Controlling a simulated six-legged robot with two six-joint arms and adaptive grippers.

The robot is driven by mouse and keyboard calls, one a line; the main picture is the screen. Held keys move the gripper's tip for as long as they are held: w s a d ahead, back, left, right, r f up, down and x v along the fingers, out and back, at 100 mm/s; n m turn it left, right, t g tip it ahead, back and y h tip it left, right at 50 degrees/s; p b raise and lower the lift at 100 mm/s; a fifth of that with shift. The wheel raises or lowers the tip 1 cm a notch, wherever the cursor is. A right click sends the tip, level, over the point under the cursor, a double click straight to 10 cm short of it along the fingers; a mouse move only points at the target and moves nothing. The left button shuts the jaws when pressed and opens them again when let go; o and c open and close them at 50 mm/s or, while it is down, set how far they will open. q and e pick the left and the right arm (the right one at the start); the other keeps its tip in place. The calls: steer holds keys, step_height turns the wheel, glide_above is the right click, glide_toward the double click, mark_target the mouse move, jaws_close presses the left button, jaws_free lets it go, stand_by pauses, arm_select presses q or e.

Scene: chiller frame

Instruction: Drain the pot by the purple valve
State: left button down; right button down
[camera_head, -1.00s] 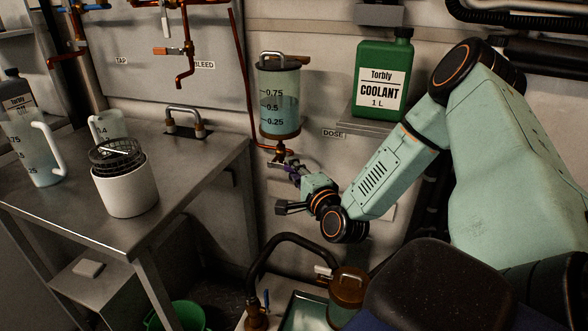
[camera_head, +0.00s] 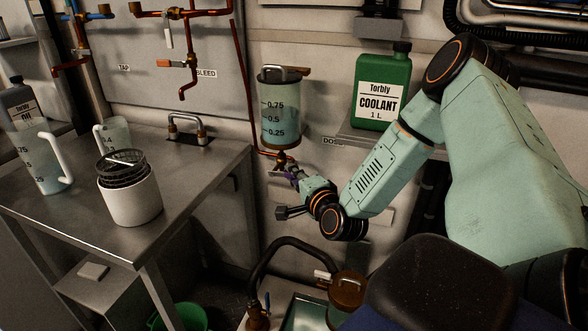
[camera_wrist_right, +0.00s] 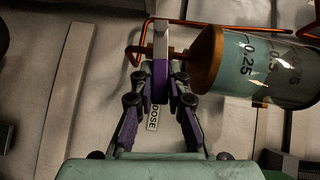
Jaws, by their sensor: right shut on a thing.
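The pot (camera_head: 279,118) is a clear cylinder with a brown base, a 0.25 to 0.75 scale and pale liquid inside. My left gripper is not in view.
A green coolant jug (camera_head: 382,95) stands on a shelf right of the pot. A steel bench (camera_head: 190,195) at left holds clear jugs and a white cup (camera_head: 131,200). Below my right gripper are a black hose (camera_head: 285,243) and a brown-lidded vessel (camera_head: 347,290).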

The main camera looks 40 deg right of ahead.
steer(key=r+n+g+p, duration=0.1)
steer(key=r+g+p, duration=0.1)
steer(key=p, duration=0.3)
steer(key=shift+w+n, duration=0.2)
steer(key=shift+n, duration=0.2)
steer(key=shift+w+a+r+n+g+p, duration=0.1)
steer(key=shift+w+r+n+g+p, duration=0.15)
steer(key=shift+g+p, duration=0.4)
steer(key=shift+w+a+r+n+g+p, duration=0.15)
steer(key=shift+n+g+p, duration=0.2)
steer(key=shift+p, duration=0.45)
steer(key=shift+s+d, duration=0.1)
steer(key=c, duration=1.3)
jaws_free()
steer(key=shift+f, duration=0.1)
steer(key=v, duration=0.7)
steer(key=shift+s, duration=0.25)
steer(key=shift+c, duration=0.3)
